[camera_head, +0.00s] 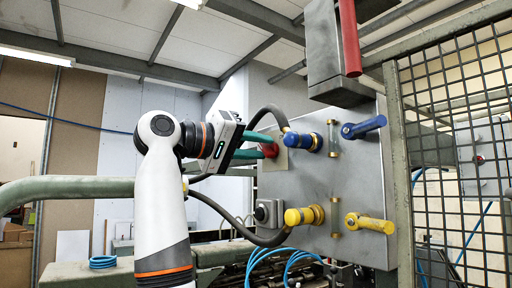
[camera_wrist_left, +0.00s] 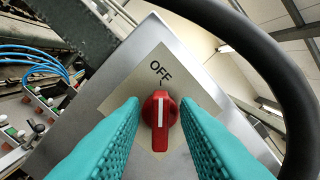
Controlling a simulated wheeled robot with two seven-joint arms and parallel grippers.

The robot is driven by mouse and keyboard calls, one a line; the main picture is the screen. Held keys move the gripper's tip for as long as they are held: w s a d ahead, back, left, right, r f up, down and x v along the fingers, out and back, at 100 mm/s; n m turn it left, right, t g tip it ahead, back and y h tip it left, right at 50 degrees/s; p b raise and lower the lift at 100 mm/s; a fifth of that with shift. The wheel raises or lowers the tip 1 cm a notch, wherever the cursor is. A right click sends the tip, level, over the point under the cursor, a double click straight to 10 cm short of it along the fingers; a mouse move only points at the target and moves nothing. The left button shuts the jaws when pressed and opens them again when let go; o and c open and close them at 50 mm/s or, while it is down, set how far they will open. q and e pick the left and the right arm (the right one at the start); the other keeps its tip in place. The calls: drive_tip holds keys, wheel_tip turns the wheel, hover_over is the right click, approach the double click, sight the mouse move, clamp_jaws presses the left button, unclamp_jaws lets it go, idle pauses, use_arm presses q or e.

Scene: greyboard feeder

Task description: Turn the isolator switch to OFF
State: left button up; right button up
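The isolator switch is a red knob (camera_wrist_left: 159,122) on a beige plate (camera_wrist_left: 190,82) marked OFF. In the wrist view its white pointer line stands nearly upright, towards the OFF lettering. In the head view the red knob (camera_head: 269,150) is at the panel's left, partly hidden by my fingers. My left gripper (camera_head: 266,146) reaches the plate, with its teal fingers on either side of the knob. In the wrist view narrow gaps show between the left gripper's fingers (camera_wrist_left: 160,104) and the knob, so it looks open around it. My right gripper is not in view.
The grey panel (camera_head: 345,180) carries a blue handle (camera_head: 363,127), a yellow handle (camera_head: 370,222) and a small black knob (camera_head: 261,213). A thick dark hose (camera_wrist_left: 262,60) curves close beside my left gripper. A red lever (camera_head: 350,38) hangs above; mesh fencing (camera_head: 455,130) stands right.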

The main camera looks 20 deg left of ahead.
use_arm(q)
drive_tip(key=shift+s+a, duration=0.1)
drive_tip(key=shift+s+a+f+b, duration=0.1)
drive_tip(key=shift+s+a+b, duration=0.1)
drive_tip(key=shift+s+b, duration=0.1)
drive_tip(key=b+v, duration=0.4)
drive_tip(key=v, duration=0.7)
